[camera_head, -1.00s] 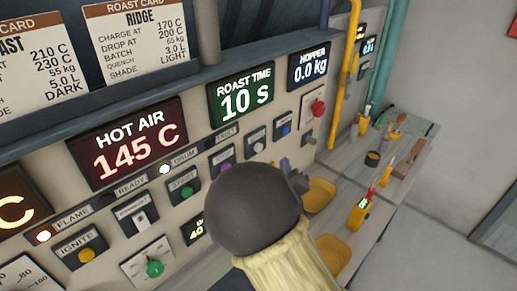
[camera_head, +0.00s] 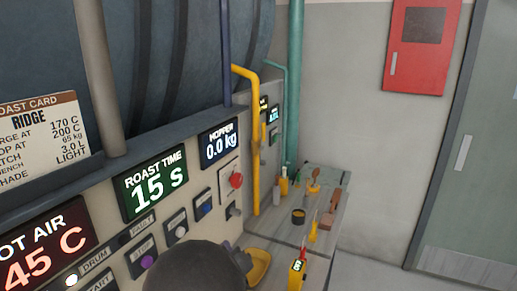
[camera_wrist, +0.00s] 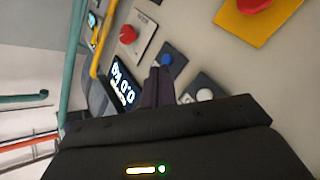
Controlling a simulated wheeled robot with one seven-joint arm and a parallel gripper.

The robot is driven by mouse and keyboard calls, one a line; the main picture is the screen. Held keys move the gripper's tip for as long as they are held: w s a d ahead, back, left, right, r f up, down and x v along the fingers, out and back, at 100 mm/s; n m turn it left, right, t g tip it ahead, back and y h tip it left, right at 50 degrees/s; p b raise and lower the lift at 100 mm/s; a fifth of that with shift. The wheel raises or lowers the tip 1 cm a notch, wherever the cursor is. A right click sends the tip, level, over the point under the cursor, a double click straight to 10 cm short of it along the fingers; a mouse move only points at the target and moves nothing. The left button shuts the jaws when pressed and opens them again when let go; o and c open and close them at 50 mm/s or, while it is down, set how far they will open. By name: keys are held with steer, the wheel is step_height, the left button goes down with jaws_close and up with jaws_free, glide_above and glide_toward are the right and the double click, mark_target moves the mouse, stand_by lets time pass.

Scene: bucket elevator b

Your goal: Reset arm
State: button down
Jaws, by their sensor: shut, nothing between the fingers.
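My gripper (camera_wrist: 158,78) shows in the wrist view with its dark fingers together and nothing between them. It points toward the control panel, near a blue button (camera_wrist: 167,60) and a pale button (camera_wrist: 205,95). I cannot tell whether the fingertips touch the panel. In the head view my dark rounded arm part (camera_head: 198,270) is at the bottom, in front of the lower panel, and my fingers are hidden there.
The roast time display (camera_head: 155,183) reads 15 S and the hopper display (camera_head: 220,143) reads 0.0 kg. A red knob (camera_head: 236,180) sits beside a yellow pipe (camera_head: 254,140). Floor before the green door (camera_head: 458,150) looks clear.

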steer(key=s+d+f+m+g+h, duration=0.2)
steer(key=d+f+m+g, duration=0.15)
steer(key=d, duration=0.55)
steer(key=s+d+f+m+g+h, duration=0.2)
steer(key=d+m+g, duration=0.2)
steer(key=d, duration=0.4)
steer(key=s+d+m+g, duration=0.2)
steer(key=s+d, duration=0.3)
steer(key=s, duration=0.3)
steer(key=s+d+m+g+h, duration=0.1)
steer(key=s+d+m+g, duration=0.1)
steer(key=s+d+g, duration=0.2)
steer(key=s+d+r, duration=0.1)
steer(key=s, duration=0.2)
steer(key=shift+s+d, duration=0.15)
steer(key=shift+s, duration=0.2)
steer(key=shift+m, duration=0.25)
steer(key=shift+w, duration=0.1)
